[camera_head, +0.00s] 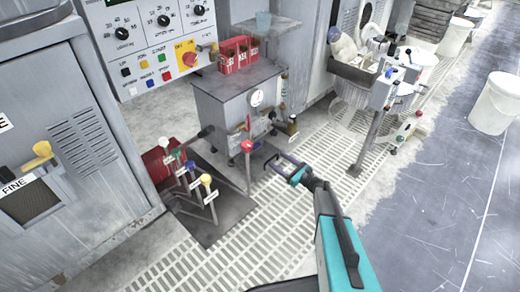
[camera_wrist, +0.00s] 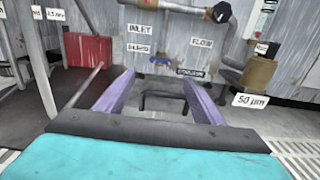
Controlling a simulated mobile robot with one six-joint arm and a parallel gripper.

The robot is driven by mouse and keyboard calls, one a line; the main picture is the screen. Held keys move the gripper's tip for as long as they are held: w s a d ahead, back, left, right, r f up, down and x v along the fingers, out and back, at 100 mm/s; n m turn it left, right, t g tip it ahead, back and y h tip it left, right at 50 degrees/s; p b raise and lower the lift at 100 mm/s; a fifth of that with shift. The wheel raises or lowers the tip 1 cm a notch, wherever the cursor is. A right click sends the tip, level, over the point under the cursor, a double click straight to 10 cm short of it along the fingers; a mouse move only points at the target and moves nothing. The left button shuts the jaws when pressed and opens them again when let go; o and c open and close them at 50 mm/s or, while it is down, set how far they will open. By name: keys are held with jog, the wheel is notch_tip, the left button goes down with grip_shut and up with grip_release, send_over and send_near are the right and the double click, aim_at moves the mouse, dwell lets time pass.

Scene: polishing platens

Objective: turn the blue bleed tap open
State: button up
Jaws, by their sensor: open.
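A small blue tap handle (camera_wrist: 160,61) shows in the wrist view, low on the front of a grey cabinet (camera_wrist: 175,45). It lies just beyond my gripper (camera_wrist: 160,77), between the fingertips as seen in the picture. A label above it is too blurred to read surely. My gripper's two purple fingers are apart, with nothing held between them. In the head view my gripper (camera_head: 280,166) is over the pale grating in front of the grey cabinet (camera_head: 222,108). I cannot make out the blue tap clearly there.
A red-knobbed post (camera_head: 247,148) stands left of my gripper. Levers with coloured knobs (camera_head: 206,181) stand further left. A brass fitting (camera_wrist: 258,73) with a "50 µm" tag is at the right in the wrist view. The grating (camera_head: 330,160) to the right is clear.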

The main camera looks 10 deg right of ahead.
aim_at(258, 147)
jog(key=b+x, duration=0.4)
jog(key=x, duration=0.8)
jog(key=shift+f, duration=0.15)
jog(key=shift+b+x, duration=0.45)
jog(key=shift+x, duration=0.4)
jog(key=c, duration=1)
jog(key=shift+a, duration=0.1)
jog(key=shift+c, duration=0.2)
